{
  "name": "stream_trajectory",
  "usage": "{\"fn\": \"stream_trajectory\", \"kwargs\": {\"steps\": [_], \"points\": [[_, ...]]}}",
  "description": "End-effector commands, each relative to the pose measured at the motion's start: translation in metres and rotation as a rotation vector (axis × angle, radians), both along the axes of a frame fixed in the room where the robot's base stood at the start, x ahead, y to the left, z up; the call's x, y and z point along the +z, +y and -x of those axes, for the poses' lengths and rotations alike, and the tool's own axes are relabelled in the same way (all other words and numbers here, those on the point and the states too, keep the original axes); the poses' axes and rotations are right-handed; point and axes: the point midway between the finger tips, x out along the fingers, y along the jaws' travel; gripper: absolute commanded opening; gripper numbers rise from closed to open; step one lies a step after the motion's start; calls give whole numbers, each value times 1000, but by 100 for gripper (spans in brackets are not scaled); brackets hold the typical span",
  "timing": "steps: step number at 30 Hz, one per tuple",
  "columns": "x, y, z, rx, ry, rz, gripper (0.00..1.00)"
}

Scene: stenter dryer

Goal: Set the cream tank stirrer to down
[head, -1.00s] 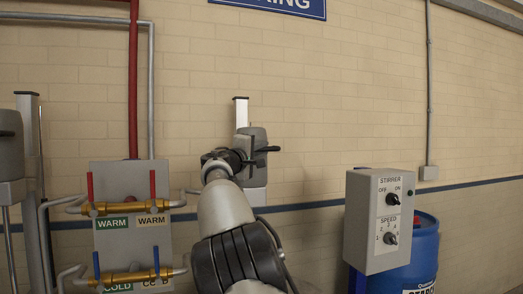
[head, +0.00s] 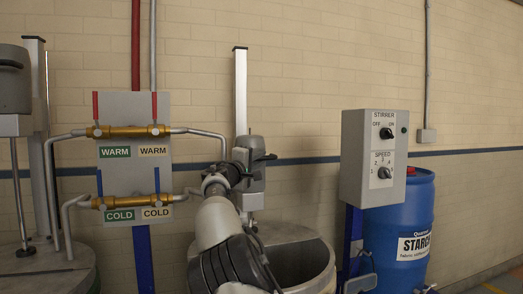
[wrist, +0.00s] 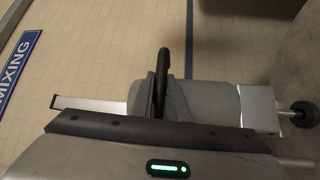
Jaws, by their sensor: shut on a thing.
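The grey stirrer head (head: 250,145) rides on a pale upright post (head: 240,90) in the middle of the head view, with a long stretch of post bare above it. A black handle (head: 266,157) sticks out at its right. My gripper (head: 240,164) is at the head's front and shut on the handle. The wrist view shows the black handle (wrist: 162,70) between the jaws, with the grey head behind it. An open round tank (head: 321,272) stands below, partly hidden by my arm. The stirrer's lower end is hidden.
A control box (head: 366,160) with stirrer and speed knobs stands right of the tank, before a blue starch drum (head: 410,220). Warm and cold valves (head: 127,131) with pipes are at left. Another stirrer (head: 14,80) stands at the far left.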

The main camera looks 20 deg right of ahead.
Motion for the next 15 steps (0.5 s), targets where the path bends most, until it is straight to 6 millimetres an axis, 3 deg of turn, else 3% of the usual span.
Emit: {"fn": "stream_trajectory", "kwargs": {"steps": [14, 15], "points": [[-12, 0, -5, -3, 6, -4, 0], [-12, 0, -5, -3, 6, -4, 17]]}}
